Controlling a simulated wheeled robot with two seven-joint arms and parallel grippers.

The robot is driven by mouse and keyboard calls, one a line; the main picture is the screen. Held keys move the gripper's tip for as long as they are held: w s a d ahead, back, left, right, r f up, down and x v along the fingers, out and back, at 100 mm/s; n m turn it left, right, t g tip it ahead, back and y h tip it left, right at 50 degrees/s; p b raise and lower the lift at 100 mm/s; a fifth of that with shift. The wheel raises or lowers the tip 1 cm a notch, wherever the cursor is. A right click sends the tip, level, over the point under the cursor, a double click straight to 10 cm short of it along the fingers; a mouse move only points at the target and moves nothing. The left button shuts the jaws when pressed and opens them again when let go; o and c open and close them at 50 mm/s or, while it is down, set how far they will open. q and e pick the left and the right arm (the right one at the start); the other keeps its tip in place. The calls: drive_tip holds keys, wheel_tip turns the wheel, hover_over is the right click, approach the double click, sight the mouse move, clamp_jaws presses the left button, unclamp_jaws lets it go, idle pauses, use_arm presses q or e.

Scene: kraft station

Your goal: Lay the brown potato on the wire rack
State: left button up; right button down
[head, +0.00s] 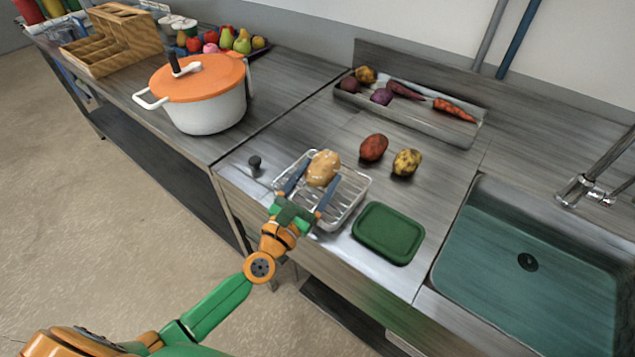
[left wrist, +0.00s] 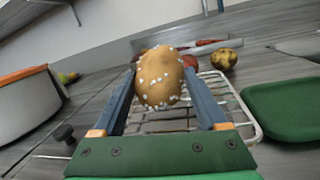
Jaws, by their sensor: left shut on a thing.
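The brown potato (head: 323,168) is light brown with pale specks. My left gripper (head: 309,184) is shut on it, with one blue-grey finger on each side. The potato also shows large between the fingers in the left wrist view (left wrist: 160,78). The wire rack (head: 348,205) lies on the steel counter under the gripper and potato. In the left wrist view the rack's wires (left wrist: 240,112) show below and behind the potato. I cannot tell whether the potato touches the rack. My right gripper is not in view.
A red potato (head: 373,148) and a yellow potato (head: 407,162) lie behind the rack. A green lid-like tray (head: 388,233) sits right of it, a small black knob (head: 255,163) left. A vegetable tray (head: 410,114), orange-lidded pot (head: 205,95) and sink (head: 520,262) stand around.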

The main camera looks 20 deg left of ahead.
use_arm(q)
drive_tip(key=shift+f, duration=0.15)
drive_tip(key=o, duration=1.4)
drive_tip(key=shift+c, duration=0.2)
drive_tip(key=shift+o, duration=0.2)
drive_tip(key=shift+r, duration=0.2)
drive_tip(key=b+v, duration=0.4)
drive_tip(key=v, duration=0.8)
